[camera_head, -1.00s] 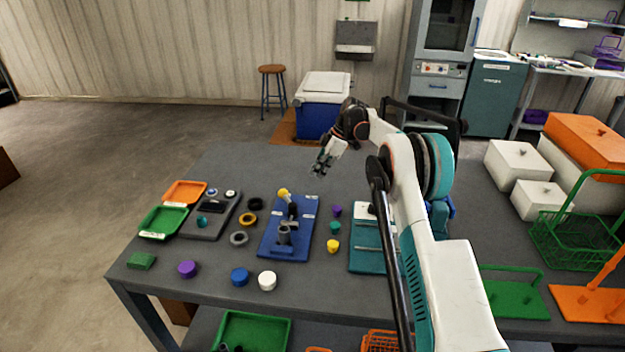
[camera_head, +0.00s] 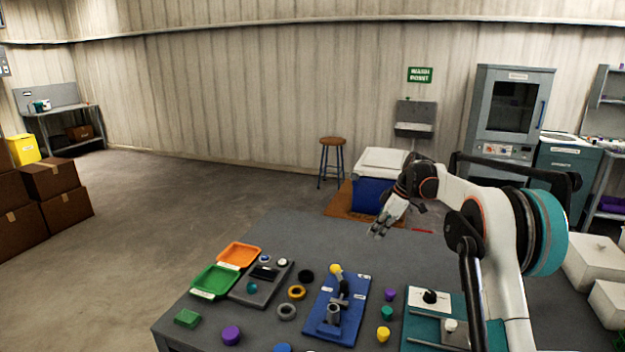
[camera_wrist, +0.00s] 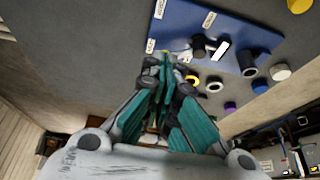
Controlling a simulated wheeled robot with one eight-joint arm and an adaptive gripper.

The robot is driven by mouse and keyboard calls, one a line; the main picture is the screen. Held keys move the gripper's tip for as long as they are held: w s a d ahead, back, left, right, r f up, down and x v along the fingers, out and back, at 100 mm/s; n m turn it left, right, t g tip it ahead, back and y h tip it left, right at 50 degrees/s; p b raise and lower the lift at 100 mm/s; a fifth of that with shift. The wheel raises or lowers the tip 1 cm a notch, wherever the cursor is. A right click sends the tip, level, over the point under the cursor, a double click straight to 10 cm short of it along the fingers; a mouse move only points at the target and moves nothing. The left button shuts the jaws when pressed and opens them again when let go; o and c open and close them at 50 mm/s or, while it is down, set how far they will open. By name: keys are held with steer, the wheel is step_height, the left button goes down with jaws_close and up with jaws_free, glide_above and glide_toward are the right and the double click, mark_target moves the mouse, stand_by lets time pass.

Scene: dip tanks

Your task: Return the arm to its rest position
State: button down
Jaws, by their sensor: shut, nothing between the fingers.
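My gripper (camera_head: 381,229) hangs above the far edge of the grey worktable (camera_head: 290,233), shut and empty. In the wrist view its teal-padded fingers (camera_wrist: 165,62) point at the table top and come together at the tips. My arm is bent, reaching in from the right side of the head view. Nothing touches the fingers. The blue fixture board (camera_head: 325,316), with a grey upright part and a yellow knob (camera_head: 336,269), lies on the table nearer than the gripper; it also shows at the top of the wrist view (camera_wrist: 215,15).
Orange (camera_head: 239,246) and green (camera_head: 207,293) trays lie at the table's left, beside a grey board. Rings and coloured caps surround the blue board. A teal board (camera_head: 420,328) and white boxes (camera_head: 590,262) are at right. A blue-and-white chest (camera_head: 372,196) stands behind the table.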

steer(key=s+a+r+m+t+h, duration=0.15)
steer(key=s+r+m, duration=0.25)
steer(key=s+r, duration=0.6)
steer(key=s+a+r+m+t+h, duration=0.1)
steer(key=s+a+r+m, duration=0.3)
steer(key=s, duration=1)
steer(key=s+d+f+m+t+h, duration=0.1)
steer(key=s+f+m, duration=0.2)
steer(key=s, duration=0.9)
steer(key=s+f+m+t+h+b, duration=0.1)
steer(key=s+f+m+t, duration=0.1)
steer(key=s, duration=1.1)
step_height(320, 180, down, 3)
steer(key=shift+s+d+r+m, duration=0.2)
steer(key=shift+d+m, duration=0.15)
steer(key=shift+m, duration=0.15)
